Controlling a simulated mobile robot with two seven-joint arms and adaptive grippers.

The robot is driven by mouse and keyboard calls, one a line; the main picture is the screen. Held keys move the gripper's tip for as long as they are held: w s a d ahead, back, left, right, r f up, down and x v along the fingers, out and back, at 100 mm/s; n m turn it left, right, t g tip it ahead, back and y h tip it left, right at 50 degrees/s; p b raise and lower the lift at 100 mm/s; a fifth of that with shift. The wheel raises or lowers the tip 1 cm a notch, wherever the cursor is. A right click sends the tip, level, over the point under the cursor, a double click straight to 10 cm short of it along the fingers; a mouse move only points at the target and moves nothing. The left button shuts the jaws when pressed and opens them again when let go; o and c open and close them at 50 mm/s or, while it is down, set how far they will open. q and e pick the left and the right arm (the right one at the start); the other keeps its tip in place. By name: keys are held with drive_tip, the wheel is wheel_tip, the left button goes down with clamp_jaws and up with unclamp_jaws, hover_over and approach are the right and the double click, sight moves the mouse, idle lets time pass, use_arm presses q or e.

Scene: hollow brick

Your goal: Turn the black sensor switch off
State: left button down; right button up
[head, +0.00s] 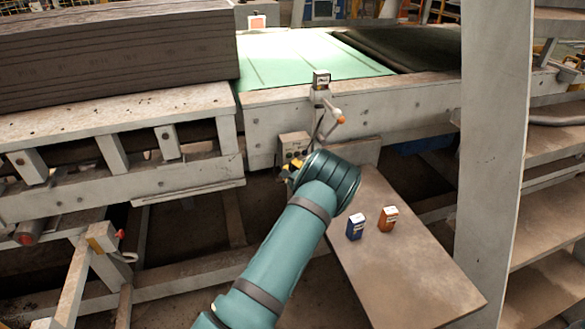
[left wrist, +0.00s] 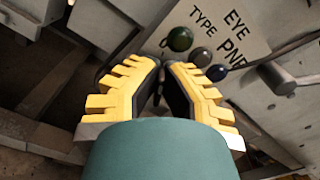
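A beige control box (head: 293,143) is mounted on the machine's side in the head view. In the left wrist view its face panel (left wrist: 232,25) carries the lettering "EYE TYPE PND". The tips are just left of the knobs; contact is not clear. In the head view the left gripper (head: 290,167) is mostly hidden by my wrist. My right gripper is out of view.
A brown board (head: 405,260) to the right bears a blue box (head: 356,226) and an orange box (head: 387,219). A lever with an orange tip (head: 340,119) and a small sensor (head: 321,79) stand above the control box. A pale post (head: 492,150) rises at right.

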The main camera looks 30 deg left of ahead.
use_arm(q)
drive_tip(key=c, duration=1.1)
unclamp_jaws()
drive_tip(key=shift+c, duration=0.2)
drive_tip(key=v, duration=1.2)
